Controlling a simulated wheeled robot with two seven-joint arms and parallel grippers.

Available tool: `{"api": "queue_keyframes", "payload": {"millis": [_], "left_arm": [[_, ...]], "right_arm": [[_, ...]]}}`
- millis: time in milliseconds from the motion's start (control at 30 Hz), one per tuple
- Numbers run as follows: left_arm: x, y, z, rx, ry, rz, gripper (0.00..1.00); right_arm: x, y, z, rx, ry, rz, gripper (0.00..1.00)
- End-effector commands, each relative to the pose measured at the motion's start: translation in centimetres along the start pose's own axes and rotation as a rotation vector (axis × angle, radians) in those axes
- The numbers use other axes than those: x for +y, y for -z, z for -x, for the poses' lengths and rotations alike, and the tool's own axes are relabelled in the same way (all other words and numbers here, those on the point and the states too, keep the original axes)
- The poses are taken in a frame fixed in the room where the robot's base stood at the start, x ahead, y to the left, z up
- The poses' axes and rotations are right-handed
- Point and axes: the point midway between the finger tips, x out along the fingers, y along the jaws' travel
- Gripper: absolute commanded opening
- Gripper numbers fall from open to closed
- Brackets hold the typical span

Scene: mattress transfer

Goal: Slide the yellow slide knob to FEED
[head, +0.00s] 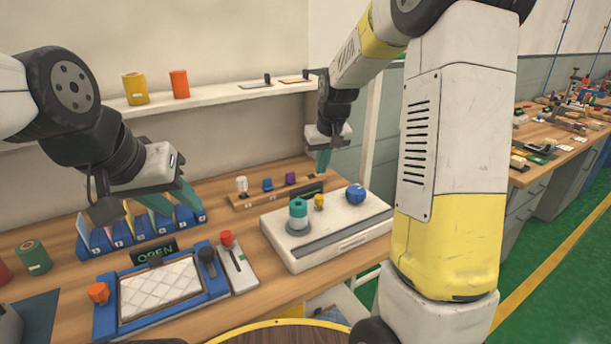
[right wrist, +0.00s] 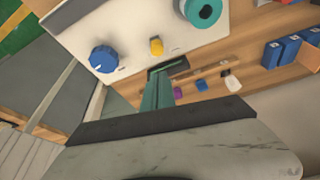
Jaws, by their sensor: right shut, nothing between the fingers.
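The small yellow slide knob (head: 319,201) stands near the back edge of a white control panel (head: 284,262), between a teal round knob (head: 298,212) and a blue round knob (head: 355,194). In the right wrist view the yellow knob (right wrist: 156,46) is just beyond my fingertips. My right gripper (head: 322,168) is shut and empty, pointing down behind the panel, apart from the yellow knob. It also shows in the right wrist view (right wrist: 160,82). My left gripper (head: 150,208) looks open and empty, above the table at left. The FEED marking is not readable.
A dark sign (head: 308,189) stands behind the panel, close to my right fingers. A blue-framed tray (head: 105,318) with an OPEN sign (head: 154,253) and a red-knobbed lever plate (head: 240,277) stand left of the panel.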

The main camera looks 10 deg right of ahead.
Motion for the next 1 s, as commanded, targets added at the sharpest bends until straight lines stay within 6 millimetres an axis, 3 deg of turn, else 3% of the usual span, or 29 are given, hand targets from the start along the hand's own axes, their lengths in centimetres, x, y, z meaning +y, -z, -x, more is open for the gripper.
{"api": "queue_keyframes", "payload": {"millis": [367, 800, 1000], "left_arm": [[0.0, 0.0, 0.0, 0.0, 0.0, 0.0, 0.36], [0.0, 0.0, 0.0, 0.0, 0.0, 0.0, 0.36], [0.0, 0.0, 0.0, 0.0, 0.0, 0.0, 0.36]], "right_arm": [[0.0, 0.0, -0.4, -0.002, 0.0, 0.0, 0.0], [0.0, -0.1, -7.5, -0.004, 0.0, 0.0, 0.0], [0.0, 0.0, -9.6, -0.001, 0.0, 0.0, 0.0]]}}
